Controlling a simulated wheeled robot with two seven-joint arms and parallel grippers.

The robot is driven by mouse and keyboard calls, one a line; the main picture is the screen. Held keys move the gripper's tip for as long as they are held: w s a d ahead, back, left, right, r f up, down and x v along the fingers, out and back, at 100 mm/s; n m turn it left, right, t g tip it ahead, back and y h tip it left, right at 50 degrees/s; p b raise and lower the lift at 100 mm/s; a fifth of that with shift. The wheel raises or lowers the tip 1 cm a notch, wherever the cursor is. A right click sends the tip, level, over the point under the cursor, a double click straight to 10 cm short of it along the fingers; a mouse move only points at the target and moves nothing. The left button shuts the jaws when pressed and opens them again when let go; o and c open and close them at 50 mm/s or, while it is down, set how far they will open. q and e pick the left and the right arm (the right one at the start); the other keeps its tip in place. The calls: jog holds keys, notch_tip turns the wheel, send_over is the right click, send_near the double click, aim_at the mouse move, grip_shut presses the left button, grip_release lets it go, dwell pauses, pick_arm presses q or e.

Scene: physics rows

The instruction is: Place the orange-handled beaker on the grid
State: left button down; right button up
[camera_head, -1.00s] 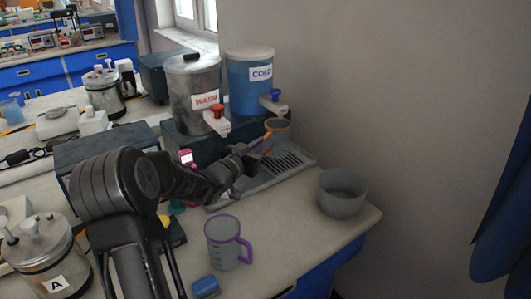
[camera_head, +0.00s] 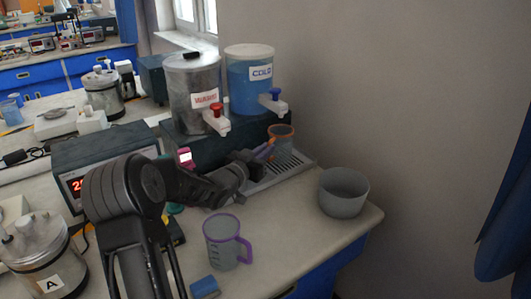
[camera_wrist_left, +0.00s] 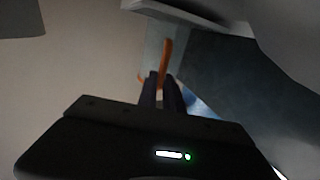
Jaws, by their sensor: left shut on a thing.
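The orange-handled beaker (camera_head: 281,137) is upright at the grid (camera_head: 290,163), below the tap of the cold tank; its orange rim shows in the head view. I cannot tell whether its base touches the grid. My left gripper (camera_head: 265,153) reaches in from the left and is shut on its handle. In the left wrist view the two dark fingertips (camera_wrist_left: 163,90) close around the orange handle (camera_wrist_left: 166,55), and the beaker body is mostly dim. My right gripper is not in view.
The warm tank (camera_head: 193,90) and cold tank (camera_head: 249,80) stand behind the grid with taps overhanging it. A purple-handled beaker (camera_head: 222,242) stands in front. A grey bowl (camera_head: 343,192) stands to the right, near the table edge.

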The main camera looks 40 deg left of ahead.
pick_arm(q)
jog(key=shift+f, duration=0.2)
jog(key=c, duration=1.5)
grip_release()
jog(key=shift+r, duration=0.1)
jog(key=s+d, duration=0.1)
jog(key=s, duration=1.1)
jog(key=shift+r, duration=0.2)
